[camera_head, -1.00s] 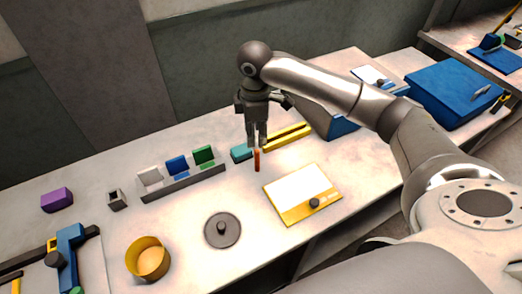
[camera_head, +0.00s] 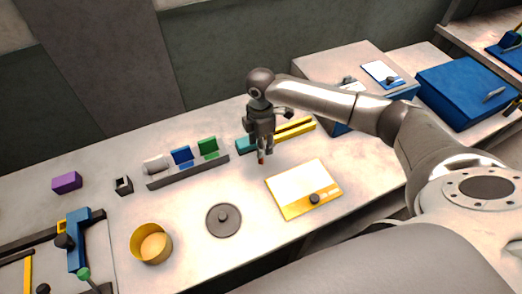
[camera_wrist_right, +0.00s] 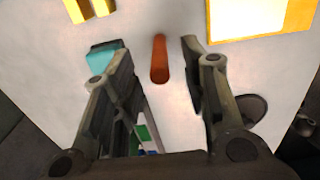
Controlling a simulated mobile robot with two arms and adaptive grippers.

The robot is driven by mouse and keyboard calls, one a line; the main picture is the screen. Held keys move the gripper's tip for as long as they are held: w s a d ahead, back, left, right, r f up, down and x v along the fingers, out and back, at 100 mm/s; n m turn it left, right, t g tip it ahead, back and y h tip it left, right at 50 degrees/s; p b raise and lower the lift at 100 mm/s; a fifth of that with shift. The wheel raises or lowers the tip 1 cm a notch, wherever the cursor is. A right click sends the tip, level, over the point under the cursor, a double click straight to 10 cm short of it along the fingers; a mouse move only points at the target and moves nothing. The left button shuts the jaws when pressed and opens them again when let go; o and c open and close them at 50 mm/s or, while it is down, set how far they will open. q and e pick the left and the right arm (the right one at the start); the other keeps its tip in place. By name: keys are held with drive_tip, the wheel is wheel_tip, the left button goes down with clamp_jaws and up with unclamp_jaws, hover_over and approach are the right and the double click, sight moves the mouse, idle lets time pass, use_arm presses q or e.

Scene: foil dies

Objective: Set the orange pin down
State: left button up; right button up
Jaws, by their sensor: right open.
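The orange pin (camera_head: 261,157) is small and stands at my right gripper's fingertips in the head view. In the right wrist view the orange pin (camera_wrist_right: 159,60) lies between the two fingers, with clear gaps on both sides. My right gripper (camera_head: 260,148) is low over the table, and its fingers (camera_wrist_right: 160,75) are spread apart, not touching the pin. Whether the pin's lower end touches the table is hard to tell. My left gripper is not in view.
A teal block (camera_head: 243,145) and a yellow channel piece (camera_head: 295,129) sit close behind the gripper. A yellow-edged white board (camera_head: 296,186) lies in front right, a grey disc (camera_head: 224,220) in front left. A rack (camera_head: 188,172) holds coloured blocks. Bare table lies between.

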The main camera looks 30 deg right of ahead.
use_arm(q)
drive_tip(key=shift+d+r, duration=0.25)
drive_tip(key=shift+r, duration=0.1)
use_arm(e)
drive_tip(key=shift+f, duration=1.15)
clamp_jaws()
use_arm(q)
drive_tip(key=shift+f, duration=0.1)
use_arm(e)
drive_tip(key=shift+r, duration=0.15)
drive_tip(key=shift+r+b, duration=0.6)
drive_tip(key=shift+w+r+b, duration=0.1)
drive_tip(key=shift+r+b, duration=0.35)
drive_tip(key=shift+r, duration=0.25)
use_arm(q)
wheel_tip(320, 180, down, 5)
drive_tip(key=b, duration=0.2)
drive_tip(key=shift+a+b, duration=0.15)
drive_tip(key=shift+b, duration=0.25)
use_arm(e)
drive_tip(key=s+a+r, duration=0.8)
drive_tip(key=s+r, duration=0.2)
drive_tip(key=s, duration=0.1)
drive_tip(key=shift+s+a, duration=0.2)
